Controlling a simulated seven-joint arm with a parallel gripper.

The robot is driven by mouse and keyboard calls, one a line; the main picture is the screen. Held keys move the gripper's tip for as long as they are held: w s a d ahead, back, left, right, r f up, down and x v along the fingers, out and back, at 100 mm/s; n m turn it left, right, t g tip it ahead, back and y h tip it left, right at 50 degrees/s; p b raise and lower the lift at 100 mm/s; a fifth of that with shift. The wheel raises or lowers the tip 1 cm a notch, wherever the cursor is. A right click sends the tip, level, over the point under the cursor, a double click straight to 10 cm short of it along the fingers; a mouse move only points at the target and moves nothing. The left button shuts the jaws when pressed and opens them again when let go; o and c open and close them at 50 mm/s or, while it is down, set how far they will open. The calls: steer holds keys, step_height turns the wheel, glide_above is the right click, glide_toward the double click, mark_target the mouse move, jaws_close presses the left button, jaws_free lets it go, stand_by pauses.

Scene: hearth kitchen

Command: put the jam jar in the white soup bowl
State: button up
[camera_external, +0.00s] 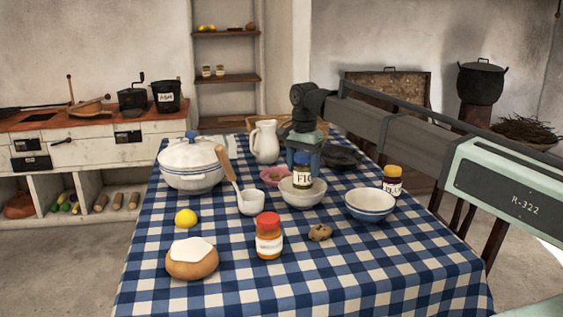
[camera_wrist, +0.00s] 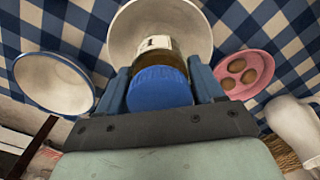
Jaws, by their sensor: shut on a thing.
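My gripper (camera_external: 304,160) points down and is shut on a jam jar (camera_external: 302,178) with a blue lid and a label reading "FIG". The jar is upright, at the opening of a plain white bowl (camera_external: 303,197). The bowl's near rim meets the jar's lower edge, so I cannot tell whether the jar touches the bowl's bottom. In the wrist view my gripper (camera_wrist: 163,88) has its fingers on both sides of the blue lid (camera_wrist: 160,90). The white bowl (camera_wrist: 125,35) shows behind and around the jar.
A blue-banded bowl (camera_external: 370,208) and a plum jar (camera_external: 392,181) stand right of the white bowl. An orange jar (camera_external: 268,244) stands nearer.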

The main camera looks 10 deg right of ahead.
mark_target(303, 181)
steer(key=shift+f, duration=2.45)
steer(key=shift+f, duration=0.15)
steer(key=o, duration=1.4)
step_height(303, 181, up, 12)
steer(key=shift+r, duration=0.2)
